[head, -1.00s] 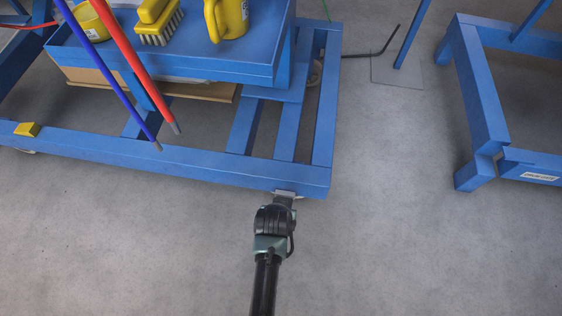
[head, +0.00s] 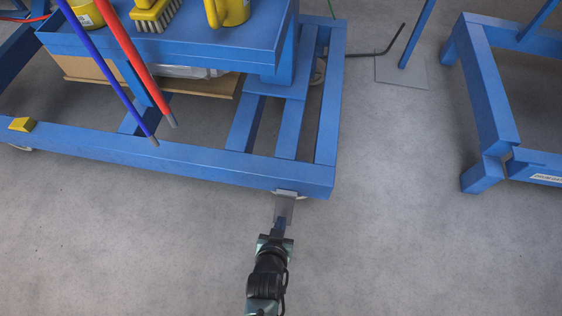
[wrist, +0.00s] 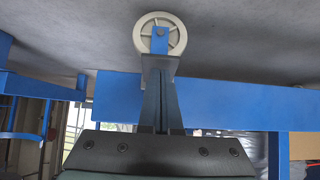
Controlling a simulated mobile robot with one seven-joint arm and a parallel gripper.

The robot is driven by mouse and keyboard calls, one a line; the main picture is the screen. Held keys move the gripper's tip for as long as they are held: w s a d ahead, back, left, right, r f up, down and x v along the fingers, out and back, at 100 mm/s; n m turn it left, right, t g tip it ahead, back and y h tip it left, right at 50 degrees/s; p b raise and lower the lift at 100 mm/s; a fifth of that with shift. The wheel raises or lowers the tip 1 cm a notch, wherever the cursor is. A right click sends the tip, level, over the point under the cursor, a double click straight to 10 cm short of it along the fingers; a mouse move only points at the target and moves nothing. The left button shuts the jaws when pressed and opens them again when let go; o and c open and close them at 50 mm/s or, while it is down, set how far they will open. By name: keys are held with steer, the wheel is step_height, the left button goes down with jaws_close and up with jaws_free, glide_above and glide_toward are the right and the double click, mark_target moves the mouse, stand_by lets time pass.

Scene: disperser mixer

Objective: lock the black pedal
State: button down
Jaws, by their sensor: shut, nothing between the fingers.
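The pedal (head: 284,209) shows in the head view as a narrow dark grey plate sticking out from under the front right corner of the blue frame, at a caster. In the wrist view, a dark grey plate (wrist: 160,64) lies below the pale caster wheel (wrist: 160,20), which has a blue fork. My gripper (head: 281,222) is shut and empty, with its fingertips at or close to the pedal's near end. In the wrist view its fingers (wrist: 160,95) reach towards the plate and hide part of it. I cannot tell whether they touch.
The blue frame (head: 200,160) spans the left and middle. Blue and red poles (head: 135,55) lean over it, and a yellow block (head: 22,124) sits on its beam. Another blue frame (head: 495,105) stands at right.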

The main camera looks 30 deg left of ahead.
steer(key=shift+f, duration=0.6)
steer(key=shift+s+f, duration=0.1)
steer(key=shift+f, duration=0.1)
